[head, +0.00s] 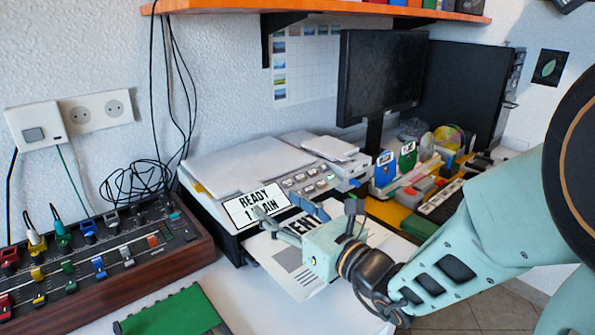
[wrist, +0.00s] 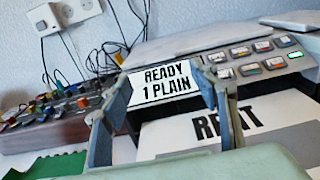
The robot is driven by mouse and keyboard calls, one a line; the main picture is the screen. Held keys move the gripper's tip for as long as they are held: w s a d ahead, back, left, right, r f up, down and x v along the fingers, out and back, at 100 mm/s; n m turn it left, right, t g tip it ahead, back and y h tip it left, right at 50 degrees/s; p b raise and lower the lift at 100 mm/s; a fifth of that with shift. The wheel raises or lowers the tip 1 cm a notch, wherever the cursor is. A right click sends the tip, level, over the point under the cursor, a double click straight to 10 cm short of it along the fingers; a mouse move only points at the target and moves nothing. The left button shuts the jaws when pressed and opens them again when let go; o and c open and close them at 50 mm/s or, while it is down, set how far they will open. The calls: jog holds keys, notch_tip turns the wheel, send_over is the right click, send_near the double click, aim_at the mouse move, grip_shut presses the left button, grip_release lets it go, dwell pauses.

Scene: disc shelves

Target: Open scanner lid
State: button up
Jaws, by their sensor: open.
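The scanner is a light grey and black machine on the desk, with its flat pale lid (head: 245,165) lying shut on top. In the wrist view the lid (wrist: 195,45) shows edge-on behind the display. A tilted display reading "READY 1 PLAIN" (head: 255,203) sits at the scanner's front, beside a button panel (head: 308,182). My gripper (head: 283,209) is in front of the scanner, above the paper sticking out. In the wrist view my gripper (wrist: 160,80) has its two fingers apart, with the display seen between them. It appears empty; contact with the display cannot be told.
A mixing console (head: 95,250) stands left of the scanner, with black cables (head: 140,180) hanging behind. A green notebook (head: 172,313) lies in front. A monitor (head: 382,75) and cluttered desk items are at right. An orange shelf (head: 320,8) runs overhead.

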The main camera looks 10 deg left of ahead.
aim_at(255, 189)
jog(key=x, duration=0.9)
jog(key=shift+b, duration=0.35)
jog(key=shift+c, duration=0.3)
jog(key=shift+d, duration=0.1)
grip_shut()
